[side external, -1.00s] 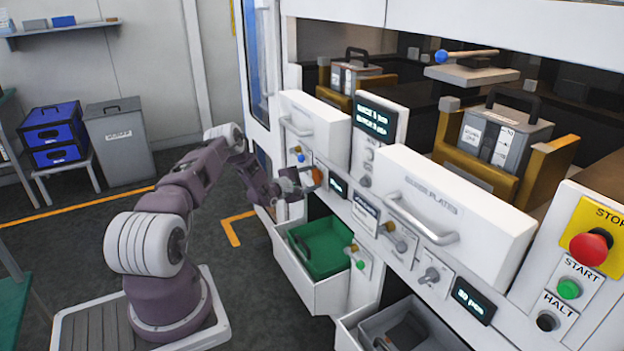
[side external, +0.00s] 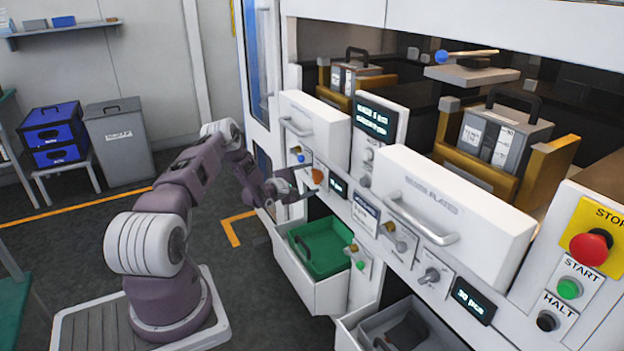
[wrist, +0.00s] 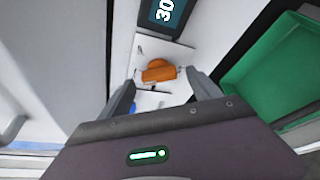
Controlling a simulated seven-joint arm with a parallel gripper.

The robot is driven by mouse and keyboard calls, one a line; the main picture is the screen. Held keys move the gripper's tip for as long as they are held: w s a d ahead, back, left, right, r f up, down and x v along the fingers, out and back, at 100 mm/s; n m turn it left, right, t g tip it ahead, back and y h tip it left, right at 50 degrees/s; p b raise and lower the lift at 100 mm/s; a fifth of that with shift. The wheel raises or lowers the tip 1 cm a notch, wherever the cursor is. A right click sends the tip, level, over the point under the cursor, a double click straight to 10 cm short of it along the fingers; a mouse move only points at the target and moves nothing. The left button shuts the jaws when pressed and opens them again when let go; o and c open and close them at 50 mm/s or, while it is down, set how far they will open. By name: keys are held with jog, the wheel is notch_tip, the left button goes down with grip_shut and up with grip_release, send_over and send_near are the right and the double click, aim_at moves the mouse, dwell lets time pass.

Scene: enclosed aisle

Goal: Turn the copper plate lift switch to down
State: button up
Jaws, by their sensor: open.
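My gripper (side external: 309,184) is close in front of the knob in the side view. In the wrist view its two fingers (wrist: 160,87) are spread apart, one on each side of the knob, with nothing held. Contact with the knob cannot be told.
A blue knob (side external: 300,158) is close by, upper left. An open drawer with a green tray (side external: 322,250) is below right; the green tray (wrist: 272,65) also shows in the wrist view. A drawer handle (side external: 296,127) juts out above. Other switches (side external: 398,240) line the panel.

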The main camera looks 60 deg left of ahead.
jog(key=v, duration=0.5)
jog(key=shift+s+r, duration=0.1)
jog(key=shift+s, duration=0.1)
jog(key=shift+d, duration=0.1)
